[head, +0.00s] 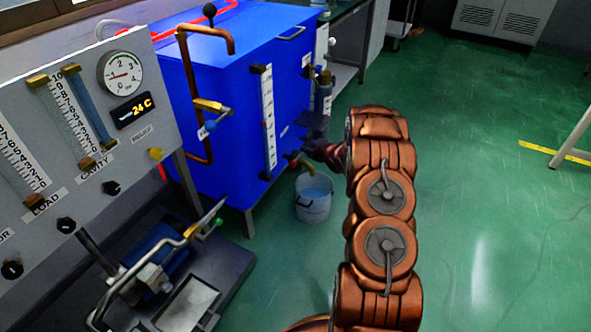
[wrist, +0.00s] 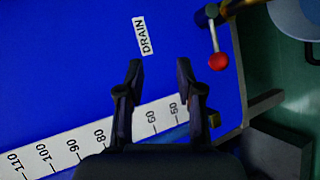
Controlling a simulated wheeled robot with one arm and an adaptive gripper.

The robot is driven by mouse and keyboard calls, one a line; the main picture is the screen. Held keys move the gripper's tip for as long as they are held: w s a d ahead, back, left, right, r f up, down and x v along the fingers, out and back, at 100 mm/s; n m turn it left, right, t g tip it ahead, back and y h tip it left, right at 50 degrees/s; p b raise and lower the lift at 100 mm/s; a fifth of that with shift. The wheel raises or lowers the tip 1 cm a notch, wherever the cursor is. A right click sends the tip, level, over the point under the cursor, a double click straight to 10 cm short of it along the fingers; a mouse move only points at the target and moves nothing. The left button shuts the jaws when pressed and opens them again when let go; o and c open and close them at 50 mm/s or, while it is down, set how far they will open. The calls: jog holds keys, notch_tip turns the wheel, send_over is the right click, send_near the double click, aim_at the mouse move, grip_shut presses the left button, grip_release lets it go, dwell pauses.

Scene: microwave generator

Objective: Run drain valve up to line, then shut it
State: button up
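The drain valve shows in the wrist view as a brass fitting with a grey lever ending in a red ball (wrist: 218,61), beside a white DRAIN label (wrist: 144,36) on the blue tank (wrist: 70,60). My gripper (wrist: 159,66) is open and empty, its two fingers apart in front of the tank face, left of and clear of the red ball. In the head view the drain spout (head: 298,160) sits low on the tank, partly behind my wrist. A grey bucket (head: 313,208) stands below it, bluish inside; I cannot make out a fill line.
A white numbered scale (head: 268,118) runs up the tank front. Brass valves and pipes (head: 207,105) are on its left face. A gauge panel (head: 110,95) and a pump on a base (head: 165,255) stand at left. The green floor at right is mostly clear.

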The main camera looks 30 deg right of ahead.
aim_at(295, 160)
notch_tip(295, 160, down, 10)
jog(key=s+n+t+y+b, duration=0.2)
jog(key=n+b, duration=0.1)
jog(key=b, duration=0.1)
jog(key=shift+a+b+x, duration=0.1)
jog(key=shift+b+x, duration=0.35)
jog(key=shift+x, duration=1.6)
jog(key=shift+a+b+x, duration=0.15)
jog(key=shift+b+x, duration=0.3)
jog(key=shift+x, duration=1.6)
jog(key=shift+s, duration=0.1)
grip_shut()
